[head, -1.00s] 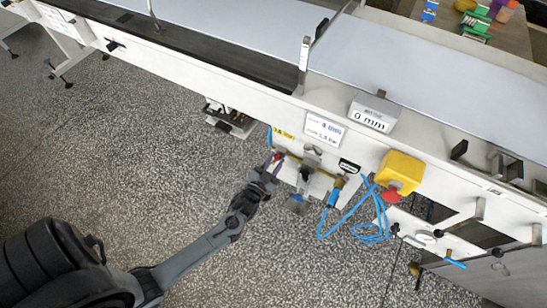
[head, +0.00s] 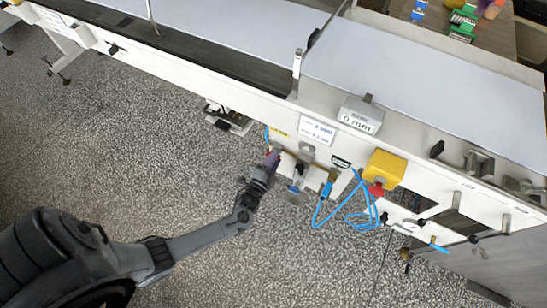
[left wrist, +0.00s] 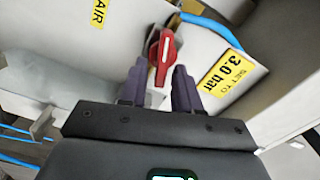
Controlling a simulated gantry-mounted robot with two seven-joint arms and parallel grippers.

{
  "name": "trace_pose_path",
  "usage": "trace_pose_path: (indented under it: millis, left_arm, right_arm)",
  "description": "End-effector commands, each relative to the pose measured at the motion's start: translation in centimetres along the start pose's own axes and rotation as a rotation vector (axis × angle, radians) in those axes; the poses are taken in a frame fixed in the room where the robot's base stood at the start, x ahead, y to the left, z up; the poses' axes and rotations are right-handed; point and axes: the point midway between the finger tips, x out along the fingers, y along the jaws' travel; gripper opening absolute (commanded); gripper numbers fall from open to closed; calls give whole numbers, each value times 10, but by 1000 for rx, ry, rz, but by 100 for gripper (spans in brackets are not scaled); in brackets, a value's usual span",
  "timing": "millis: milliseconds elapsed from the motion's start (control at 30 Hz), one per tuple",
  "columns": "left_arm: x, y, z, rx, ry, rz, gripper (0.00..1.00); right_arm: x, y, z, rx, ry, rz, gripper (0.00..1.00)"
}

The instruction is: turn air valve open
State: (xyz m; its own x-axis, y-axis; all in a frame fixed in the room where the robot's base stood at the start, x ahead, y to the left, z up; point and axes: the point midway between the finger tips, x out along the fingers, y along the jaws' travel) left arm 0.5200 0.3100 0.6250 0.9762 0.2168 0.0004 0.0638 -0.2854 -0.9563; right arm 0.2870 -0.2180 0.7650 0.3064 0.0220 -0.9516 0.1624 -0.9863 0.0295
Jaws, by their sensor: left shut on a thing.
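The red air valve handle (left wrist: 163,52), with a white stripe along it, stands roughly upright in the left wrist view. Its lower part is between the purple-grey fingers of my left gripper (left wrist: 160,78). In the head view my left gripper (head: 271,160) is at the left end of the air panel below the conveyor, and it covers most of the handle. The gripper is shut on the handle. A yellow AIR label (left wrist: 97,14) is above left of the valve. My right gripper is not in view.
A yellow "set to 3.0 bar" label (left wrist: 227,72) is right of the valve. A metal fitting (head: 302,165), blue hoses (head: 345,212) and a yellow box with a red button (head: 384,166) are to the right in the head view. Open floor (head: 130,150) lies left.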

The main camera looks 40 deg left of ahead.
Motion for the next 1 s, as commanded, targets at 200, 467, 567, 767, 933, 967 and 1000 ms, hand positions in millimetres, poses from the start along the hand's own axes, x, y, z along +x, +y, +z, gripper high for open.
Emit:
trace_pose_path:
  millis: [200,467,567,767,933,967,1000]
  left_arm:
    - [0,2,2,160,-2,4,2]
    - [0,5,2,275,-3,3,2]
    - [0,5,2,297,-3,4,2]
    - [0,6,2,315,-3,3,2]
    - [0,6,2,315,-3,3,2]
    - [0,6,2,314,-3,3,2]
    - [0,6,2,314,-3,3,2]
  right_arm:
    - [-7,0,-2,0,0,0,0]
    - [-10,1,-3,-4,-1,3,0]
    - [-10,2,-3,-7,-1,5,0]
    - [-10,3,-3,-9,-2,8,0]
    - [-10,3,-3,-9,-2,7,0]
    - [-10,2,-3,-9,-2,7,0]
    - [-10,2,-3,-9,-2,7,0]
